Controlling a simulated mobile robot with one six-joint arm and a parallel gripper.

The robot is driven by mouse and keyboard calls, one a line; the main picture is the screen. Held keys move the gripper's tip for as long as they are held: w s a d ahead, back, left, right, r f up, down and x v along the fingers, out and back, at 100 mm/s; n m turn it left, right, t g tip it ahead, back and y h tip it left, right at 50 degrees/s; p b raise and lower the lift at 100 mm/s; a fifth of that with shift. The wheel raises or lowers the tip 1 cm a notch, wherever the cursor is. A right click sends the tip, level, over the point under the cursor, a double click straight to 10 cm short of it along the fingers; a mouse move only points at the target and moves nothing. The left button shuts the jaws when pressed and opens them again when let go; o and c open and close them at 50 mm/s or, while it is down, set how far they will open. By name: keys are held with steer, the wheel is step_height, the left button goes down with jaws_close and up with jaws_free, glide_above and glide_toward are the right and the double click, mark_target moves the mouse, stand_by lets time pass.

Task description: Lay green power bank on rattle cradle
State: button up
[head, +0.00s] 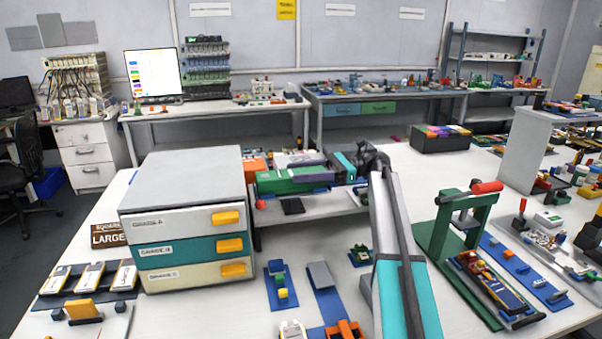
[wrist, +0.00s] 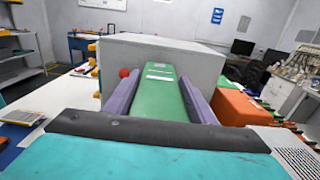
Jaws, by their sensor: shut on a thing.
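The green power bank (wrist: 160,100) is a long flat green block with white labels on its upper face. In the wrist view it lies between the two purple fingers of my gripper (wrist: 162,82), which is shut on it. In the head view the power bank (head: 278,183) points left from my gripper (head: 303,174), above or at the low bench behind the drawer unit's right side. I cannot tell whether its underside touches anything. I cannot pick out the rattle cradle for certain; a red ball (head: 260,204) shows just below the power bank's left end.
A grey-topped drawer unit (head: 185,180) stands left of the power bank. An orange block (wrist: 243,107) lies beside my gripper. A black pad (head: 292,206) lies on the bench below. A green press with a red handle (head: 465,215) stands at right.

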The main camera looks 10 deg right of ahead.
mark_target(322, 169)
steer(key=shift+f, duration=0.15)
steer(key=o, duration=1.4)
steer(key=shift+d, duration=0.1)
steer(key=d+b, duration=0.1)
steer(key=d, duration=0.5)
steer(key=shift+d+f, duration=0.1)
steer(key=shift+d+b, duration=0.4)
steer(key=shift+d, duration=0.2)
